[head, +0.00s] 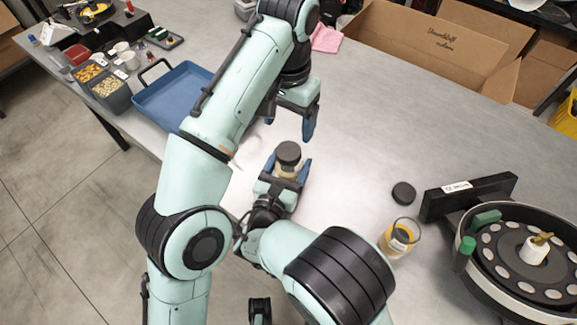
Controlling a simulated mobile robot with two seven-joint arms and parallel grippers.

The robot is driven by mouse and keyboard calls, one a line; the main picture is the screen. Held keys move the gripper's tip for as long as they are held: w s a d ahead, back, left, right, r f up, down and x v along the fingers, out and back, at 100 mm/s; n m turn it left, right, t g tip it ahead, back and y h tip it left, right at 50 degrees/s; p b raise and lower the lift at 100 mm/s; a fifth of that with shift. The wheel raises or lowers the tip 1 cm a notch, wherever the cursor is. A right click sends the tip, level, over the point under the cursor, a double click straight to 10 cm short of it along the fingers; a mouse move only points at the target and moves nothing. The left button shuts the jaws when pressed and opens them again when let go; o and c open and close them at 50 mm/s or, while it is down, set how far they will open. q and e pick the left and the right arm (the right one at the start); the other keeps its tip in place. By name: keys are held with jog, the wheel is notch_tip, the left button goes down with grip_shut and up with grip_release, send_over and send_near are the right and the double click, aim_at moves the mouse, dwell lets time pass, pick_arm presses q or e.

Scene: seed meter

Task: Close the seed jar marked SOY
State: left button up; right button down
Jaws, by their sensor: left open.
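A small jar (287,171) with pale contents and a black lid (288,151) on top is upright near the middle of the table. The blue fingers of my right gripper (287,177) are on both sides of its body and appear closed on it. My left gripper (290,122) is above and beyond the jar, fingers apart and empty, clear of the lid. A second glass jar (399,238) with yellow contents and a dark label stands uncovered at the right. A loose black lid (403,193) lies on the table behind it. I cannot read SOY on either jar.
A round seed meter (525,255) with a black bracket (468,195) is at the right. A blue tray (172,93) and seed bins (88,75) are at the left. A cardboard box (430,40) and pink cloth (326,38) are at the back. The table's centre right is clear.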

aim_at(289, 150)
pick_arm(q)
jog(key=n, duration=0.8)
jog(key=shift+f, duration=4)
